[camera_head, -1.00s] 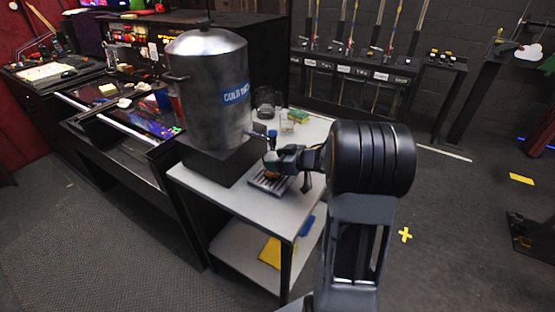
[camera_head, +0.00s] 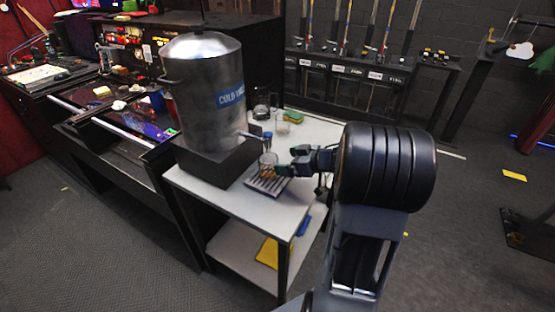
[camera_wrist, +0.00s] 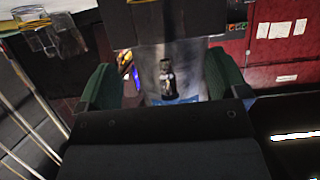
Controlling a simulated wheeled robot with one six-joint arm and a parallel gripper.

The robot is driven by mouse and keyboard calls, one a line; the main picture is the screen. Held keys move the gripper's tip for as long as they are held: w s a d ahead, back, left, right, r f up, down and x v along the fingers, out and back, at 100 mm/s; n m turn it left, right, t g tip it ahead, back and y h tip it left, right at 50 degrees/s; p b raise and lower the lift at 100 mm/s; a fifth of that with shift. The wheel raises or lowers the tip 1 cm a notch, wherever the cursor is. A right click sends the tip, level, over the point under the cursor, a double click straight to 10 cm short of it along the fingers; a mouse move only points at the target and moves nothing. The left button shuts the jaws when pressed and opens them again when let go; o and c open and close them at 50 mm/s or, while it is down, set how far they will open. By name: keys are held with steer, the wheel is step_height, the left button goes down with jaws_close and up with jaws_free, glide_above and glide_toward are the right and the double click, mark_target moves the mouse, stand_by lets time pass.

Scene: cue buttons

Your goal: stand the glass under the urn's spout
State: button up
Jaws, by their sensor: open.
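The silver urn (camera_head: 203,95) with a blue label stands on a black block, and its spout has a blue tap (camera_head: 267,136). A clear glass (camera_head: 267,160) stands upright on the slatted drip tray (camera_head: 262,187), apparently right below the tap. My gripper (camera_head: 281,171) is open, just right of the glass; I cannot tell whether it touches it. In the wrist view, which looks upside down, the green fingers of my gripper (camera_wrist: 162,85) are spread apart. The urn (camera_wrist: 192,70) and its dark spout (camera_wrist: 168,80) show between them. The glass is not clear there.
A glass jug (camera_head: 262,104), another glass (camera_head: 282,125) and a green-yellow sponge (camera_head: 294,116) stand at the back of the white table (camera_head: 230,198). A yellow cloth (camera_head: 268,252) lies on the lower shelf. A cue rack (camera_head: 370,75) stands behind. The table front is clear.

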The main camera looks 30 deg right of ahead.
steer(key=v, duration=0.5)
steer(key=w+a+r+m+t+h, duration=0.15)
steer(key=w+r+m+h, duration=0.35)
steer(key=h, duration=0.5)
steer(key=s+a+f+m+g+y, duration=0.1)
steer(key=s+a+f+g, duration=0.2)
steer(key=s+a+g, duration=0.2)
steer(key=s+a+f+g+y, duration=0.1)
steer(key=s+a+g, duration=0.3)
steer(key=s+a, duration=0.6)
steer(key=s+f, duration=0.1)
steer(key=s, duration=0.2)
steer(key=shift+a+f+m+g+y, duration=0.25)
steer(key=shift+f+m+g+y, duration=0.1)
steer(key=shift+f+m+y, duration=0.05)
steer(key=shift+s+p, duration=0.1)
steer(key=shift+p, duration=0.2)
